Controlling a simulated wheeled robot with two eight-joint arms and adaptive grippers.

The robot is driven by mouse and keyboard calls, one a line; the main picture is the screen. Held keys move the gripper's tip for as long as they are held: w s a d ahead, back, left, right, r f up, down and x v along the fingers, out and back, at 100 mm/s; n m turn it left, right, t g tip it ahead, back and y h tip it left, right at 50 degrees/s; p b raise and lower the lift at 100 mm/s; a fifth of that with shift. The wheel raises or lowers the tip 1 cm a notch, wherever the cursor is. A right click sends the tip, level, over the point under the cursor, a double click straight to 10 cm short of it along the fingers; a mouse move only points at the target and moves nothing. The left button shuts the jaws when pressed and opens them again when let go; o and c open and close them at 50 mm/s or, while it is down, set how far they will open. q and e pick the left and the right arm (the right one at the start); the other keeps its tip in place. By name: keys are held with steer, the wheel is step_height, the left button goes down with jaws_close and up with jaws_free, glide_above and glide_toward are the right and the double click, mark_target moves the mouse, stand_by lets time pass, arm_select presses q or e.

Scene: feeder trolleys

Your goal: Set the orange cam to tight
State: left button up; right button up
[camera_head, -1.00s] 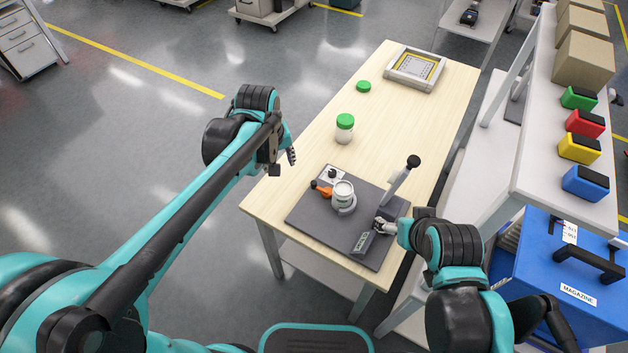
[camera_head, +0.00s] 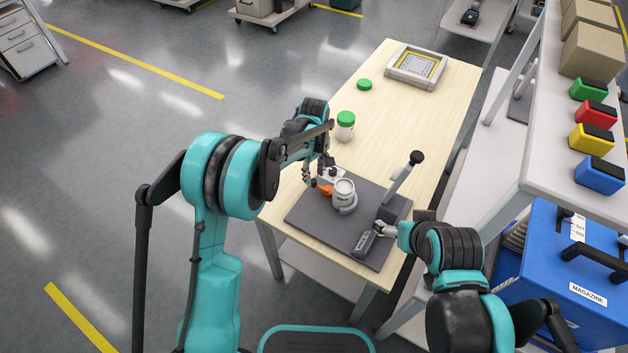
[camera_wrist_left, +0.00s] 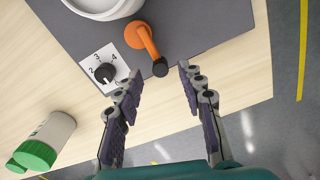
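The orange cam (camera_head: 324,189) is a short lever with a black tip, beside a white container (camera_head: 344,188) on a dark grey plate (camera_head: 310,215). In the left wrist view the orange cam (camera_wrist_left: 146,42) points toward my fingers, its black tip just ahead of and between the fingertips. My left gripper (camera_wrist_left: 158,78) is open and empty. In the head view my left gripper (camera_head: 318,173) hovers at the plate's left edge. My right gripper (camera_head: 381,229) is at a labelled dark block (camera_head: 364,243) on the plate; its fingers are too small to judge. No tight marking is readable.
A black knob on a numbered white card (camera_wrist_left: 104,75) is close to my left fingers. A green-lidded jar (camera_head: 345,126) stands behind. A black-knobbed lever (camera_head: 402,178) rises at the plate's right. A green lid (camera_head: 364,84) and framed tray (camera_head: 417,68) lie farther back.

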arm_select(q)
steer(key=shift+f+b, duration=0.3)
steer(key=shift+f, duration=0.9)
steer(key=shift+c, duration=0.3)
jaws_close()
